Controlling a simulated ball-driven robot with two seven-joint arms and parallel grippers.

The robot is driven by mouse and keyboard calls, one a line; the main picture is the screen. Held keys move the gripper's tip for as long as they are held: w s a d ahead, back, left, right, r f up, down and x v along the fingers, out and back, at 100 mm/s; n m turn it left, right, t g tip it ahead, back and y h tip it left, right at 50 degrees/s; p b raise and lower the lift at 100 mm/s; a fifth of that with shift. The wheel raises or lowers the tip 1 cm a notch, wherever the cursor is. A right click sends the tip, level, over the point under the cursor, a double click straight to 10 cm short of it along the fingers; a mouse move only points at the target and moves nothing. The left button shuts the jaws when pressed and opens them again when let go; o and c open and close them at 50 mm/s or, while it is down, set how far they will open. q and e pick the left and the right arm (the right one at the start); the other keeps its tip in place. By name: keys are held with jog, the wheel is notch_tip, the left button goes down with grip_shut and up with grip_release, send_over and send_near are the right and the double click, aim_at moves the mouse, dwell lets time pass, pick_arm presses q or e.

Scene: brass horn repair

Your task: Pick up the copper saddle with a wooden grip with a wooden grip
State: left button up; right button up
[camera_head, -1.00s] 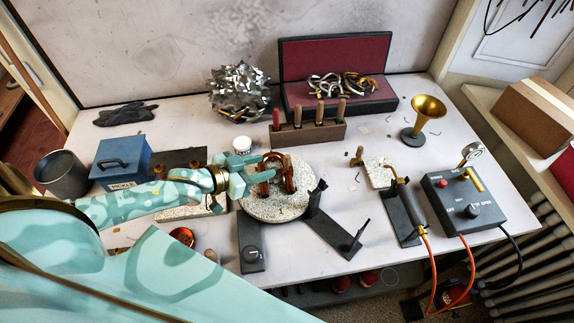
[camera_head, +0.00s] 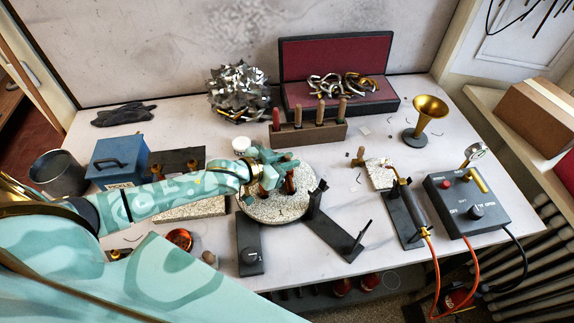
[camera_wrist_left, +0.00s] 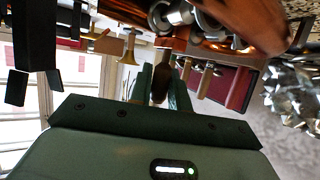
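The round stone-like disc (camera_head: 262,212) carries copper-coloured pieces. One upright copper piece (camera_head: 290,184) shows just right of my left gripper (camera_head: 272,168), which partly hides what stands there. In the left wrist view, a brown wooden grip (camera_wrist_left: 160,80) points between the two green fingers of my left gripper (camera_wrist_left: 160,90). The fingers look apart, with the grip between them, and I cannot see firm contact. A curved shiny copper piece (camera_wrist_left: 258,22) shows close by at the upper right; I cannot tell if it joins this grip. My right gripper is in neither view.
A tool block with wooden handles (camera_head: 308,134) stands behind the disc. Dark metal stands (camera_head: 250,245) lie in front. A blue box (camera_head: 118,160) is at left; a brass bell (camera_head: 430,108) and a control box (camera_head: 465,203) are at right. Crumpled metal (camera_head: 240,90) stands behind.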

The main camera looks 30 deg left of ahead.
pick_arm(q)
grip_shut()
jog(key=shift+r, duration=0.1)
